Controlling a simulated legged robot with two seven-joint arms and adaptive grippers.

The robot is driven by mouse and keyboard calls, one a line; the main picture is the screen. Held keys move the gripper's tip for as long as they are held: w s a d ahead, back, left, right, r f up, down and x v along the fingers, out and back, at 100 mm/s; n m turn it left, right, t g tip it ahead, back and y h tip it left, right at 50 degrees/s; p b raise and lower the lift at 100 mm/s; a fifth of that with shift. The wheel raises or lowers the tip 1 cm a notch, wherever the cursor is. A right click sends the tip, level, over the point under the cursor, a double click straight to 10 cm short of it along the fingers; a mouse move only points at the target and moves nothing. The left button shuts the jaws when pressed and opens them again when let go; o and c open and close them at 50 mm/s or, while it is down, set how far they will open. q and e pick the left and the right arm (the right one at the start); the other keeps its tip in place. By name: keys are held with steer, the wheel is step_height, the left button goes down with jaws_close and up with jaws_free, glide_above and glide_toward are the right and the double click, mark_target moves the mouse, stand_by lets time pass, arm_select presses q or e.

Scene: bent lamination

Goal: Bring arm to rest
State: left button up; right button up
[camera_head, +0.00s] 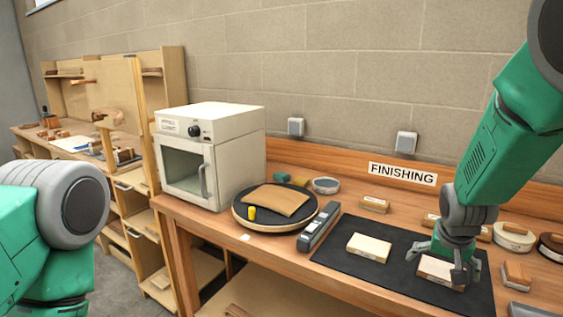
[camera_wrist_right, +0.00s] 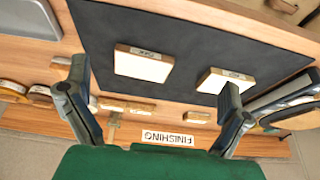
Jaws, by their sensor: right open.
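My right arm (camera_head: 505,130) comes in from the upper right over the bench. My right gripper (camera_head: 447,262) points down above the black mat (camera_head: 335,250), with its fingers spread and nothing between them. In the head view it overlaps a pale wooden block (camera_head: 438,273) on the mat. In the right wrist view the open gripper (camera_wrist_right: 155,80) shows its two fingers apart, with that block (camera_wrist_right: 143,64) lying beyond them. I cannot tell the exact height of the fingers over it. My left arm shows only in part at the left edge; its gripper is out of view.
A second wooden block (camera_head: 369,247) lies on the mat. Left of it are a dark grey tool (camera_head: 318,228), a round black turntable (camera_head: 262,224) with a curved wooden sheet (camera_head: 275,201), and a white oven (camera_head: 211,155). Tins and small blocks line the bench behind my gripper.

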steer(key=s+a+f+n+g+b, duration=0.1)
steer(key=s+f+n+b, duration=0.15)
steer(key=s+f, duration=0.8)
steer(key=s+a+f+n+g+b, duration=0.1)
steer(key=s+a+f+b, duration=0.15)
steer(key=s+f, duration=0.8)
arm_select(q)
step_height(320, 180, down, 10)
steer(key=b, duration=0.4)
steer(key=shift+a+b, duration=0.2)
steer(key=shift+b, duration=0.2)
arm_select(e)
steer(key=s+a+f+n+g+y, duration=0.1)
steer(key=s+a+f+n+y, duration=0.1)
steer(key=s+f, duration=1)
steer(key=s+a+n, duration=0.1)
steer(key=s+a, duration=0.1)
steer(key=shift+s, duration=0.4)
arm_select(q)
steer(key=shift+s, duration=0.1)
arm_select(e)
steer(key=shift+n, duration=0.25)
